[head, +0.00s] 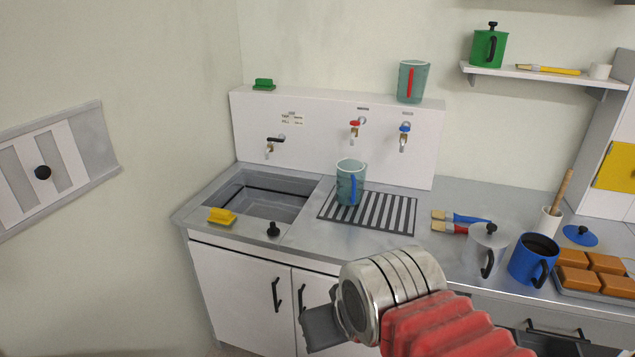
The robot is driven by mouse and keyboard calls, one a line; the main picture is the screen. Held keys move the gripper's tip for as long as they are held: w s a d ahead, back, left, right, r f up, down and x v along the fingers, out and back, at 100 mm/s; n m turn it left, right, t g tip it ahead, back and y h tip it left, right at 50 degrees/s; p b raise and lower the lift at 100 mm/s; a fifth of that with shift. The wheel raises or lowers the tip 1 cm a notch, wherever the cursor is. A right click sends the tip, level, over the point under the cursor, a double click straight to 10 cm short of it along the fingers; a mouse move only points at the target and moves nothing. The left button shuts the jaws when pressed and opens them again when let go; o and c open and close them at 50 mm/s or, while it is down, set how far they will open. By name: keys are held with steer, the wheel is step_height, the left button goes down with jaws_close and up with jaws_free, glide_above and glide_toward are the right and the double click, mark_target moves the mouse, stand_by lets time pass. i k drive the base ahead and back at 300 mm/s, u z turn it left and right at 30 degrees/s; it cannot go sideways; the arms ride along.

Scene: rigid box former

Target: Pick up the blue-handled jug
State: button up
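The blue-handled jug (345,188) is a translucent teal jug, upright on the striped drain grid (394,220) beside the sink. Its blue handle faces the front, slightly right. A similar jug with a red handle (406,88) stands on the ledge above the taps. My gripper (322,328) shows as a grey part at the end of my arm, in the lower middle of the head view. It appears in front of the cabinet doors, apart from the jug. Its fingers cannot be made out clearly.
Taps (355,130) project from the splashback behind the jug.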

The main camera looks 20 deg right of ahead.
mark_target(351, 173)
steer(key=u, duration=0.5)
steer(key=i, duration=1.15)
steer(key=u, duration=0.35)
